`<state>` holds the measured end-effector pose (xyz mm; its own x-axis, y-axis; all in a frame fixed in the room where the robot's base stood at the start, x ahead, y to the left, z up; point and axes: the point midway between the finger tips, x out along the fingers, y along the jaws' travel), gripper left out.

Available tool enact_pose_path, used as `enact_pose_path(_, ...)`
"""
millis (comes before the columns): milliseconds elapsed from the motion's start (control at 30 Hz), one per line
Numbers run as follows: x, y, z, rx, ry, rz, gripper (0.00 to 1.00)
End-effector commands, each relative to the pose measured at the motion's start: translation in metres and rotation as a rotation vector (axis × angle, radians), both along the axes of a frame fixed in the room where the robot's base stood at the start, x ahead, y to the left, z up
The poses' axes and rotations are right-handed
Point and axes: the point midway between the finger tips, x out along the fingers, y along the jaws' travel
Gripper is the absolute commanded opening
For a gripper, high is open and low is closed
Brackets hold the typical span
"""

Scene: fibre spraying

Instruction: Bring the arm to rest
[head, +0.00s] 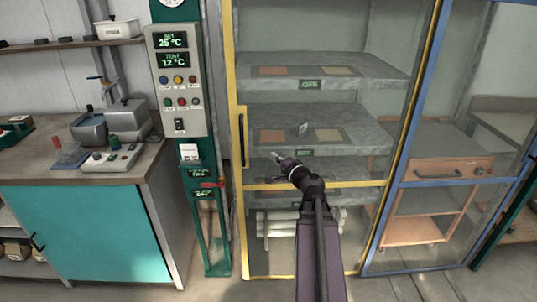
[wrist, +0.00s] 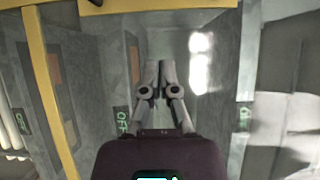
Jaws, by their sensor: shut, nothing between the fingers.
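My arm reaches up from the bottom centre of the head view, in front of a tall cabinet with a yellow frame (head: 312,185). I cannot tell whether the fingertips are inside the cabinet's opening.
A blue-framed glazed panel (head: 458,183) stands right of the cabinet. A control box (head: 178,80) on a green post is to the left. Farther left is a workbench (head: 120,176) with equipment. The middle shelf (head: 370,120) bears coloured squares and a small upright piece.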

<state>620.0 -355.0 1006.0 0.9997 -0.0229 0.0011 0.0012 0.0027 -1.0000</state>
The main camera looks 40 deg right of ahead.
Motion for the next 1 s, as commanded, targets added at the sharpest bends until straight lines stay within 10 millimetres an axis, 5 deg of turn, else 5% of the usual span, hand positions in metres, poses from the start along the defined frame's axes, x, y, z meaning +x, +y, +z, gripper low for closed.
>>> enact_pose_path(767,-0.005,0.001,0.0,-0.001,0.001,0.003,0.0)
enact_pose_path(1000,0.005,0.029,-0.003,-0.051,0.047,0.074,0.0)
